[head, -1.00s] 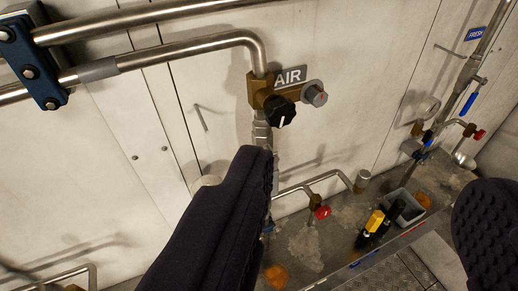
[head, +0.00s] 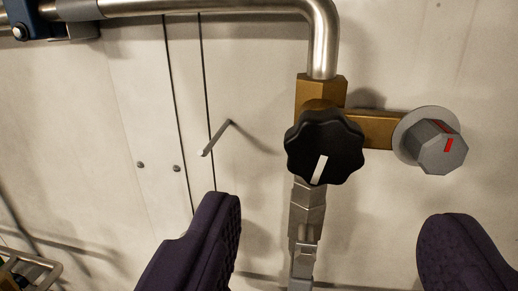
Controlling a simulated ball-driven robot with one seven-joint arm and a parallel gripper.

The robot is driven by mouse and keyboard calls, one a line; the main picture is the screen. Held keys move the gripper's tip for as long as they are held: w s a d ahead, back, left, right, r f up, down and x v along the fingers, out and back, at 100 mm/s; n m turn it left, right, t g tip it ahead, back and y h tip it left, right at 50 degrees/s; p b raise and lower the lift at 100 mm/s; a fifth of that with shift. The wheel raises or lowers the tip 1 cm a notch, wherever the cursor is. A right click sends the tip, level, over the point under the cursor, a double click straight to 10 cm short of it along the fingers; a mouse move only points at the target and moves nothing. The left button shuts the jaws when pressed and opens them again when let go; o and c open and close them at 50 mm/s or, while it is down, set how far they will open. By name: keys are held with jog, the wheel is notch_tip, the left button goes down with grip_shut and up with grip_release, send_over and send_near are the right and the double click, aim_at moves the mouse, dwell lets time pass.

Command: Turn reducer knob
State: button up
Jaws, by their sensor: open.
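The reducer knob (head: 322,142) is a black, lobed knob with a white pointer line directed downward and slightly left. It sits on a brass fitting (head: 322,92) below the bend of a steel pipe. My gripper (head: 335,225) is open and empty. Its two dark, ridged fingers lie low in the view, one to the left and one to the right of the knob's line. The knob appears above the fingertips in the picture and is not between them. I see no contact.
A grey hexagonal dial (head: 440,147) with a red mark sits right of the knob on the brass arm (head: 378,130). A grey hose fitting (head: 305,215) runs down below the knob. A thin wall handle (head: 216,137) sticks out at left. The steel pipe (head: 220,8) crosses the top.

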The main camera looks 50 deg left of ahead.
aim_at(324, 161)
jog(key=x, duration=0.6)
jog(key=shift+c, duration=0.3)
jog(key=c, duration=1)
